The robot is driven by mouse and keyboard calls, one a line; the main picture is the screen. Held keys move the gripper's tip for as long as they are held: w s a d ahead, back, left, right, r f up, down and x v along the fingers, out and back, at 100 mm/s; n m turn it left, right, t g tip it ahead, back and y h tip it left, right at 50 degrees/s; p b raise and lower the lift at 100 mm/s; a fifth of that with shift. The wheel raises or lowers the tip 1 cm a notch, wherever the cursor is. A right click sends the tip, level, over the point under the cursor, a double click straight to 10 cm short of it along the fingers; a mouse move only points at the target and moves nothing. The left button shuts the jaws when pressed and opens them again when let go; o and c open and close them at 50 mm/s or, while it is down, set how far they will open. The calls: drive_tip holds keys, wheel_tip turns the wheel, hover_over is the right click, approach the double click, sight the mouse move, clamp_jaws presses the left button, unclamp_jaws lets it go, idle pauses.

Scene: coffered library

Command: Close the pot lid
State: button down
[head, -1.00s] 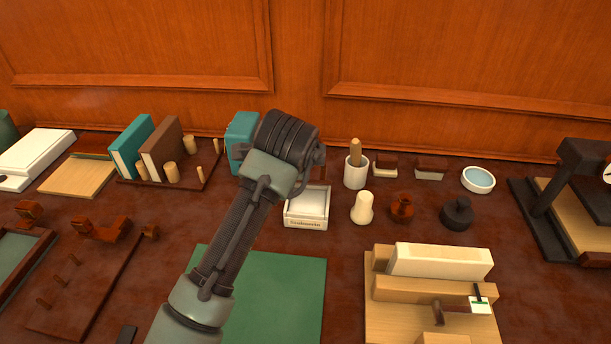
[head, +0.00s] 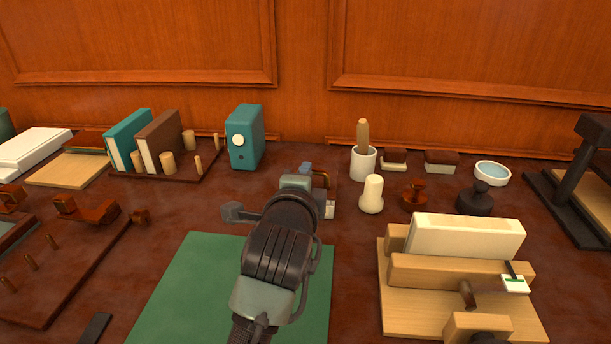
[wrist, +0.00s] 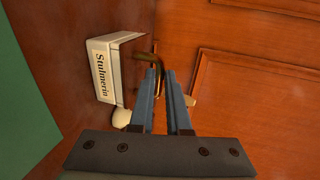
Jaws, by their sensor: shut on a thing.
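My gripper (wrist: 161,78) is shut on this handle. My wrist hides most of the box in the head view, and I cannot tell the lid's angle.
A teal box (head: 244,138) stands behind to the left. A white cup with a wooden stick (head: 363,163), a pale stub (head: 372,196) and a brown stamp (head: 414,197) stand close on the right. A wooden fixture (head: 455,270) is at front right. The green mat (head: 190,285) has clear room.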

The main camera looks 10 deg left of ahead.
drive_tip(key=shift+f, duration=0.65)
drive_tip(key=shift+s+f, duration=0.1)
drive_tip(key=c, duration=0.9)
unclamp_jaws()
drive_tip(key=v, duration=1.3)
drive_tip(key=shift+r, duration=0.4)
